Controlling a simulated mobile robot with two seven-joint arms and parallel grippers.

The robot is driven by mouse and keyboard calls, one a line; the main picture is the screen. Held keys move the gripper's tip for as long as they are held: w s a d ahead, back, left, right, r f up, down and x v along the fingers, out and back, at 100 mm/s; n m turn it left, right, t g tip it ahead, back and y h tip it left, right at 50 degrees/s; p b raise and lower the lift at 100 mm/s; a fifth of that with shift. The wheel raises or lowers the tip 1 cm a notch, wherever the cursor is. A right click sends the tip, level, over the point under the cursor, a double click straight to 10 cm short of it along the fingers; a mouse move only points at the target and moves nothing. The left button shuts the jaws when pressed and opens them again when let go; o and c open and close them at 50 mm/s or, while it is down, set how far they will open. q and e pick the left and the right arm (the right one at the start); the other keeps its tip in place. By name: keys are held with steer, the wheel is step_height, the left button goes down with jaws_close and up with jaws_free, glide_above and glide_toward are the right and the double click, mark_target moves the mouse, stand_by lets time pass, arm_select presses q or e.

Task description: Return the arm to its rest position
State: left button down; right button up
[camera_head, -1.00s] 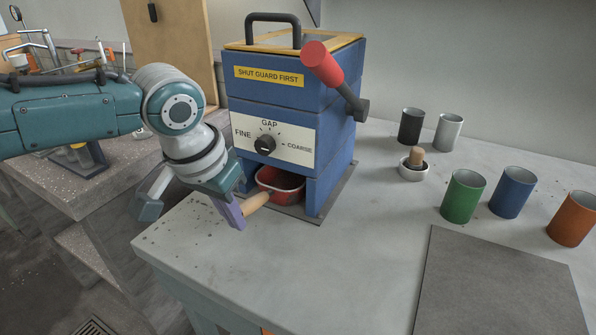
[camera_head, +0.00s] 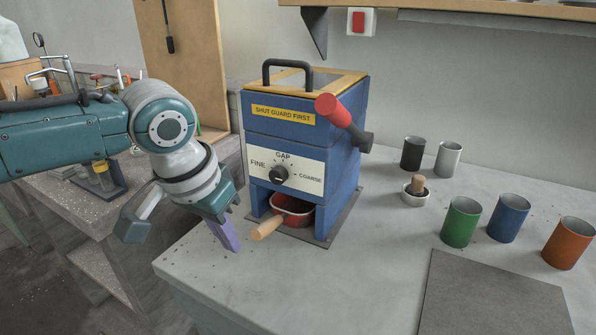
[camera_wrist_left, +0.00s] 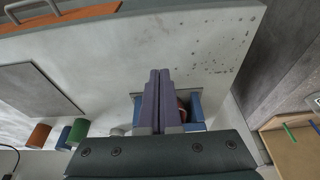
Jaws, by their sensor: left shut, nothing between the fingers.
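My left gripper (camera_head: 230,238) hangs at the front left of a blue machine, over the bench's left end. Its purple fingers are shut with nothing between them. In the left wrist view the two fingers (camera_wrist_left: 158,98) lie side by side. A wooden handle (camera_head: 267,228) of a red pan (camera_head: 291,209) sticks out under the machine, just right of the fingertips and apart from them in the picture. My teal left arm reaches in from the left. My right gripper is not in view.
The blue machine (camera_head: 287,131) has a red-knobbed lever (camera_head: 334,109) and a dial (camera_head: 279,174). To the right stand several cups, including a green cup (camera_head: 461,222), and a small white bowl (camera_head: 413,198). A grey mat (camera_head: 490,300) lies at front right. The bench (camera_head: 330,285) is clear in front.

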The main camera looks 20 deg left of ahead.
arm_select(q)
steer(key=v, duration=0.5)
steer(key=s+d+r+m+h+p, duration=0.1)
steer(key=s+d+m+h+p, duration=0.15)
steer(key=s+d+p, duration=0.5)
steer(key=s+a+r+n+y+p, duration=0.1)
steer(key=s+r, duration=0.2)
steer(key=s, duration=0.4)
steer(key=s+r+n+y, duration=0.1)
steer(key=s+r+y, duration=0.15)
steer(key=s, duration=0.45)
step_height(320, 180, up, 39)
steer(key=h+p, duration=0.1)
steer(key=p, duration=3.7)
steer(key=shift+w+a+f, duration=0.15)
steer(key=shift+w+f, duration=0.1)
steer(key=shift+w, duration=0.1)
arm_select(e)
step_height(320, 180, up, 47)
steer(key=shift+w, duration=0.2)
arm_select(q)
steer(key=shift+m, duration=0.25)
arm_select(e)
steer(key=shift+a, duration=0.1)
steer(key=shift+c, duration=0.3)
